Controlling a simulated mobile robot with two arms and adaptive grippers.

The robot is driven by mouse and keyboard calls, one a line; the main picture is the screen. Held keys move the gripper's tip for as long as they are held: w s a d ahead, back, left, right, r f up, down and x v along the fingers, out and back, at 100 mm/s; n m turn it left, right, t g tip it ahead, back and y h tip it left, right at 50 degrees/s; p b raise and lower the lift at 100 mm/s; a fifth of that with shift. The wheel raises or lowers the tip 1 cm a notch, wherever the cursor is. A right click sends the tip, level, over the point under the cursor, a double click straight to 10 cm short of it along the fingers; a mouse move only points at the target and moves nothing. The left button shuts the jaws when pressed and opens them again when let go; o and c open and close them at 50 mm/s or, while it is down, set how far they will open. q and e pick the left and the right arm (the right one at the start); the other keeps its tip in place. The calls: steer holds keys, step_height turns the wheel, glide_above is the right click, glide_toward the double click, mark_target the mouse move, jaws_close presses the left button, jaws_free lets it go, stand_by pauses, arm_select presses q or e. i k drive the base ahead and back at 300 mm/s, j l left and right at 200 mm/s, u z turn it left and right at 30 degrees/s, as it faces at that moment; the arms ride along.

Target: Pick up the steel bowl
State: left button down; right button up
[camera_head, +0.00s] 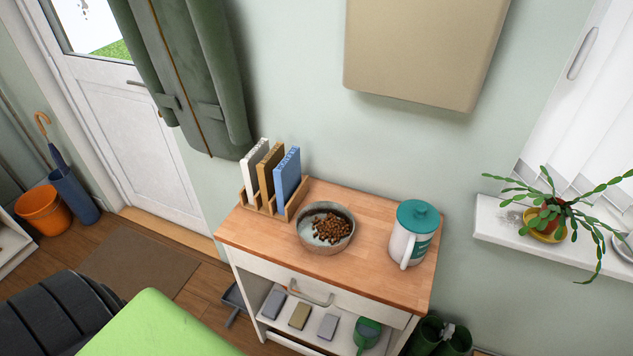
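The steel bowl (320,248) stands upright on the wooden top of a small white cabinet (376,270), near the middle of the view. It is round and grey with low walls. Small brown pieces, like dry pet food, lie in it, mostly toward its right side. Neither of my grippers shows in the head view, so nothing is seen touching the bowl.
A wooden rack (266,210) with upright books stands left of the bowl. A white jug with a teal lid (418,213) stands right of it. A beige wall box (425,50) hangs above. The front of the cabinet top is clear.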

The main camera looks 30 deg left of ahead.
mark_target(303, 220)
steer(key=j+u, duration=0.1)
steer(key=u, duration=0.3)
steer(key=j+u, duration=0.1)
steer(key=u, duration=0.25)
